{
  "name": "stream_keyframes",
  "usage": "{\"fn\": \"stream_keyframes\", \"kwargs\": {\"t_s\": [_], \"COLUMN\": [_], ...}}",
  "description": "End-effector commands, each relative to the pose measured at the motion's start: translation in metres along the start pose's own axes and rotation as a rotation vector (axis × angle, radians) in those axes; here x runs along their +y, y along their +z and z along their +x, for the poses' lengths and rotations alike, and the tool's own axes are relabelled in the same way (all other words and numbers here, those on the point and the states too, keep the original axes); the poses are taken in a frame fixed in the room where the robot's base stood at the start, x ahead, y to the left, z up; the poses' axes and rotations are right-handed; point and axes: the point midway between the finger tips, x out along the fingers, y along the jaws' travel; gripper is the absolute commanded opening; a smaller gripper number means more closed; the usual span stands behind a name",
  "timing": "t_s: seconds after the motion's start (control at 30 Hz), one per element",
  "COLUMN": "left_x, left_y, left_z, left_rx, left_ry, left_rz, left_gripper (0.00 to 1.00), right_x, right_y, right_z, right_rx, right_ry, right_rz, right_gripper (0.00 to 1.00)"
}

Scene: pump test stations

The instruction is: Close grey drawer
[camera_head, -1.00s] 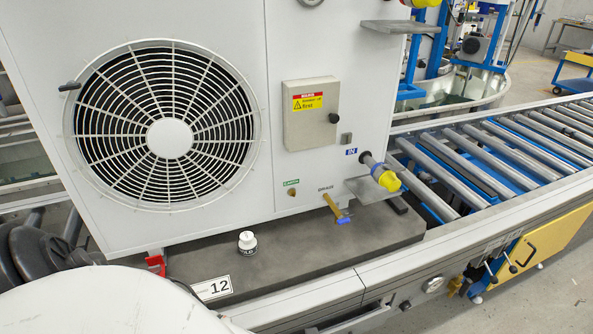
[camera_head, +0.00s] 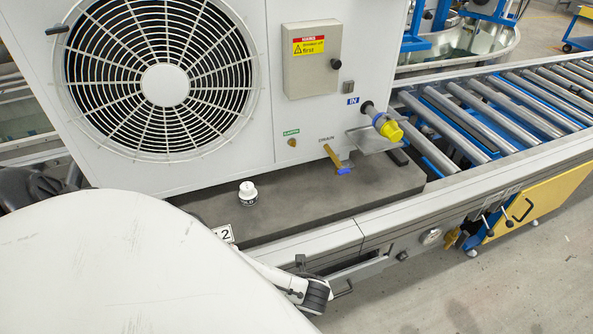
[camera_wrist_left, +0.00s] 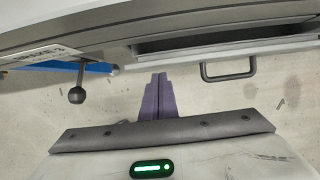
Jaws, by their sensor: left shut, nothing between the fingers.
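The grey drawer (camera_head: 362,271) is in the conveyor frame below the unit, in the head view. It stands partly out, with a dark gap behind its front. In the left wrist view the drawer front (camera_wrist_left: 180,61) and its dark bar handle (camera_wrist_left: 228,76) show at the upper right, with the dark interior behind the front. My left gripper (camera_wrist_left: 158,76) is shut and empty, its fingers pointing towards the drawer's left end, to the left of the handle. I see no clear contact. In the head view its fingers are not clearly visible. My right gripper is not in view.
A black ball-ended lever (camera_wrist_left: 76,94) stands left of the fingers in the wrist view. A white-capped jar (camera_head: 248,193) stands on the grey base plate (camera_head: 300,215) of the fan unit. The roller conveyor (camera_head: 500,110) runs right, with a yellow cabinet (camera_head: 540,205) below. Open floor lies in front.

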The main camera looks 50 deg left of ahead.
Motion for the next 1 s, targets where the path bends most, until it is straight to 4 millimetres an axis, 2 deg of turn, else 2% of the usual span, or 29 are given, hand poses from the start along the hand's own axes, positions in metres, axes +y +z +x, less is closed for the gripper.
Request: {"fn": "stream_keyframes", "kwargs": {"t_s": [0.47,0.73,1.0], "left_x": [0.000,0.000,0.000], "left_y": [0.007,0.040,0.047], "left_z": [0.003,0.015,0.017], "left_rx": [0.000,-0.003,-0.008], "left_ry": [0.000,0.001,0.001], "left_rz": [-0.001,-0.004,-0.002], "left_gripper": [0.00,0.00,0.00], "right_x": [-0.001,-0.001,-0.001], "right_y": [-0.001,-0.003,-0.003], "right_z": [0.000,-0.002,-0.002], "right_rx": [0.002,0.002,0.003], "right_ry": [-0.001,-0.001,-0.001], "right_rz": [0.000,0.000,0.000], "right_gripper": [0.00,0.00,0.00]}}
